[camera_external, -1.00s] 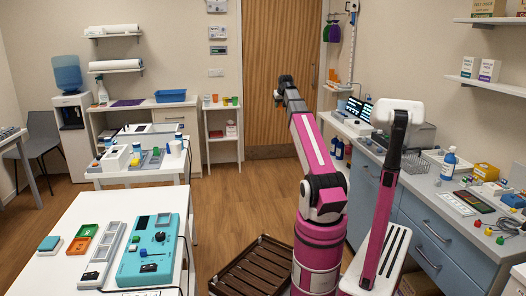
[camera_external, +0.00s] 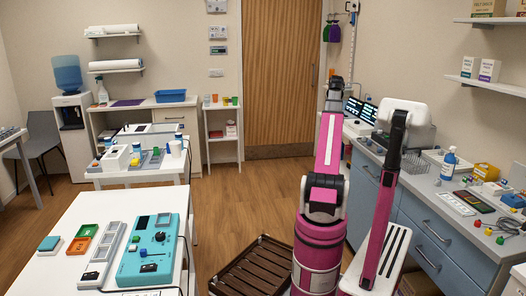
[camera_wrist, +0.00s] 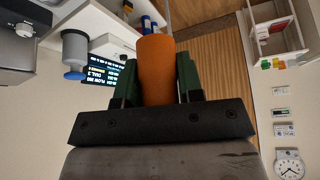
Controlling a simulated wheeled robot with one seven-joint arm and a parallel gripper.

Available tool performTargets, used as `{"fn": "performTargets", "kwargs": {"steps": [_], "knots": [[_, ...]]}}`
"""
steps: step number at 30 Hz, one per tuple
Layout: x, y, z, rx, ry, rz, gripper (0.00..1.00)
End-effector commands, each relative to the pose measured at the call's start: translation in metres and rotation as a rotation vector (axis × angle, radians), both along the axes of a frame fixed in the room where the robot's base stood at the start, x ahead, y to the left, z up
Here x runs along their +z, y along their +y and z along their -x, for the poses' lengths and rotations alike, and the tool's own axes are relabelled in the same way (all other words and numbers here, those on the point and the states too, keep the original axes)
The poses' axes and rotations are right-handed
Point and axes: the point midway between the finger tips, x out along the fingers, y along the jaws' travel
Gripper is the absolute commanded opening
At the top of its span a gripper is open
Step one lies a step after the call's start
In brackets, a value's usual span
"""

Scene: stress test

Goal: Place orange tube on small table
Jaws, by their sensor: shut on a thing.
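The orange tube (camera_wrist: 156,68) shows in the wrist view, held between the two dark green fingers of my gripper (camera_wrist: 157,82). My gripper is shut on it. In the external view my arm reaches away toward the door, and its far end hides the gripper and the tube. A small white table (camera_external: 222,137) stands against the back wall, left of the door, with small coloured cups on its top. What looks like this table, turned sideways, shows at the upper right of the wrist view (camera_wrist: 282,47). My gripper is well apart from it.
A wooden door (camera_external: 279,80) is right of the small table. A blue-drawer counter (camera_external: 430,225) with screens and bottles runs along the right. A white table (camera_external: 75,225) with devices fills the front left. The wooden floor (camera_external: 240,190) between is clear, except for a dark slatted pallet (camera_external: 250,268).

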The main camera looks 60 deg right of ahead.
Motion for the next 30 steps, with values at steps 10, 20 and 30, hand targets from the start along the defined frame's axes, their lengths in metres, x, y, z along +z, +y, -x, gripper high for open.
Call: {"fn": "performTargets", "kwargs": {"steps": [10, 20, 30], "knots": [[0.000, -0.027, 0.109, -0.150, 0.000, 0.000, 0.08], [0.000, -0.036, 0.211, -0.288, -0.001, 0.000, 0.08], [0.000, -0.029, 0.317, -0.431, -0.001, 0.000, 0.08]]}}
